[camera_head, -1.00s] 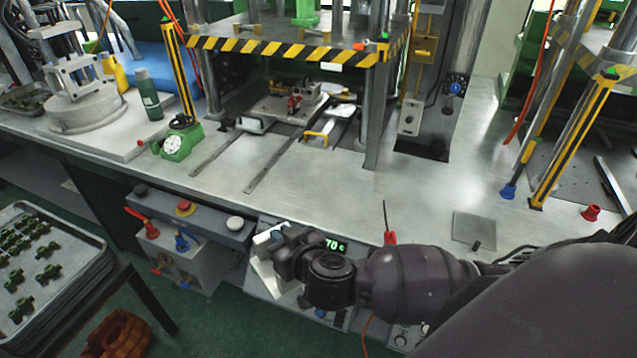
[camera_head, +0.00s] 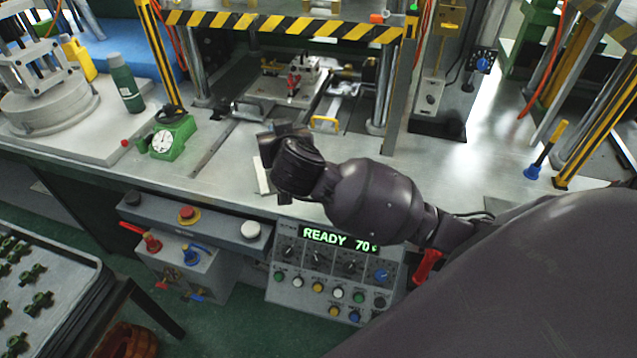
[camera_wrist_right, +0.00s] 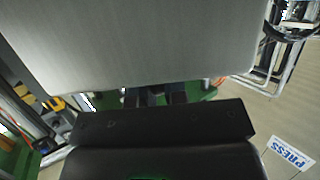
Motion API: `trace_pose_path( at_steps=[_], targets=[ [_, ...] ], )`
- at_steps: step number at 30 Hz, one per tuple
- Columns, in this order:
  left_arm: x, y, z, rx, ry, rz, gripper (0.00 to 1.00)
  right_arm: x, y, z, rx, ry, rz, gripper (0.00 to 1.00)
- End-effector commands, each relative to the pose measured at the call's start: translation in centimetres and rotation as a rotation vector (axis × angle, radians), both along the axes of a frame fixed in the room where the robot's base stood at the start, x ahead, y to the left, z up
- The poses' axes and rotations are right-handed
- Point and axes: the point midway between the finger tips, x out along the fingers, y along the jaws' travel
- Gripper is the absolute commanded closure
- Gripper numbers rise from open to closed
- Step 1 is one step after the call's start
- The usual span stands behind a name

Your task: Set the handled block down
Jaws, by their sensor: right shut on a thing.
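My right gripper (camera_head: 277,148) is over the front part of the metal bench (camera_head: 440,165), in front of the press, and its fingers are mostly hidden by my wrist. It is shut on the handled block, whose pale edge (camera_head: 262,178) shows beside the wrist. In the right wrist view the block's broad grey face (camera_wrist_right: 140,45) fills the upper middle, beyond my dark gripper (camera_wrist_right: 155,97). The block's handle is hidden, and I cannot tell whether the block touches the bench. My left gripper is not in view.
The press opening holds a metal fixture with a red part (camera_head: 293,82) and a yellow-handled piece (camera_head: 325,123). A green dial gauge (camera_head: 168,140) stands left. A control panel (camera_head: 335,270) reading "READY 70" is below the bench edge. Bench right of my arm is fairly clear.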

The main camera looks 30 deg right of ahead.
Motion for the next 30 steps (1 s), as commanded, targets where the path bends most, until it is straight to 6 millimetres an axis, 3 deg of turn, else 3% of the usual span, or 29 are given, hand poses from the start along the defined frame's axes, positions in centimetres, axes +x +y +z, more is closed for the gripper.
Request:
trace_pose_path(
  at_steps=[1, 6, 14, 21, 30],
  targets=[
    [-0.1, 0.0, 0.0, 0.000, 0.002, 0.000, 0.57, 1.0, -0.6, 1.5, 0.009, -0.007, -0.049, 1.00],
    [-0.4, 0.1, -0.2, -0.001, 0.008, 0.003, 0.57, 3.5, -3.5, 4.9, 0.009, -0.003, -0.225, 1.00],
    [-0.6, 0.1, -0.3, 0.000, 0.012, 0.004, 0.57, 5.6, -8.7, 8.2, 0.008, 0.003, -0.539, 1.00],
    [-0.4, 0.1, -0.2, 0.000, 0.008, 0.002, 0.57, 5.8, -12.3, 7.4, 0.001, 0.007, -0.808, 1.00],
    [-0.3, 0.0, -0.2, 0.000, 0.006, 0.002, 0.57, 5.4, -13.1, 5.0, -0.002, 0.001, -0.952, 1.00]
  ],
)
